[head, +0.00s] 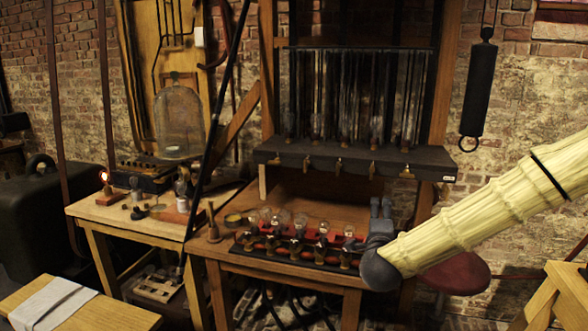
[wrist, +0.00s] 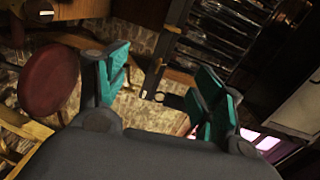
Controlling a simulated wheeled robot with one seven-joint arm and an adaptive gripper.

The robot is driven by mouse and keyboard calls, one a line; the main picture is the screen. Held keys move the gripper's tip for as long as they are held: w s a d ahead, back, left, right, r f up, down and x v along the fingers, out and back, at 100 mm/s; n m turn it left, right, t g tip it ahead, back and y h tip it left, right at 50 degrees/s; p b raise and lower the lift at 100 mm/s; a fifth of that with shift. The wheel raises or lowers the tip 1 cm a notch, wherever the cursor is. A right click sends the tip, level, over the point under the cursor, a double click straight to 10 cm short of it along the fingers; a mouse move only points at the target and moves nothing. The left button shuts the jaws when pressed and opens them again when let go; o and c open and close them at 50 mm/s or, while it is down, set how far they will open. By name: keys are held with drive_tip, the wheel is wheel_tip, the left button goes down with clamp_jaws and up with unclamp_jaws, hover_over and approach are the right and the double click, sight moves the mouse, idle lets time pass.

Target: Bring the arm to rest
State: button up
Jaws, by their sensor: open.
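My gripper (head: 381,207) is raised at the right end of the wooden workbench (head: 290,276), in front of the dark shelf in the head view. Its fingers point up. In the wrist view the two teal-padded fingers (wrist: 162,78) stand apart with nothing between them. My arm, in a pale ribbed sleeve, comes in from the right. A row of glass jars or bulbs (head: 300,221) stands in a black and red rack (head: 247,246) on the bench, left of my gripper. My gripper looks apart from the rack, though the gap in depth is hard to judge.
A dark shelf (head: 430,160) with glass jars and hanging rods stands above the bench. A round dark red seat (head: 462,273) is beyond my arm and also shows in the wrist view (wrist: 48,78). A side table (head: 90,210) holds a lit bulb (head: 104,176). A black cylinder (head: 478,90) hangs at right.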

drive_tip(key=s+a+f+n+g+y, duration=0.2)
drive_tip(key=s+f+n, duration=0.25)
drive_tip(key=f, duration=0.65)
drive_tip(key=s+a+f+n+g+y, duration=0.1)
drive_tip(key=s+f+n+g, duration=0.2)
drive_tip(key=s+f, duration=0.55)
drive_tip(key=s+a+f+n+g+y, duration=0.2)
drive_tip(key=s+f+n, duration=0.1)
drive_tip(key=f, duration=1.1)
drive_tip(key=s+d+f+n+g, duration=0.1)
drive_tip(key=s+f+n+g, duration=0.2)
drive_tip(key=s, duration=0.8)
drive_tip(key=s+d+f+n+g, duration=0.2)
drive_tip(key=s+f, duration=0.6)
drive_tip(key=s, duration=0.4)
drive_tip(key=s+d+f+n+g, duration=0.2)
drive_tip(key=s+f+n+g, duration=0.2)
drive_tip(key=s, duration=0.7)
wheel_tip(320, 180, down, 2)
drive_tip(key=shift+s+f+g, duration=0.2)
drive_tip(key=shift+g, duration=0.3)
drive_tip(key=shift+a, duration=0.1)
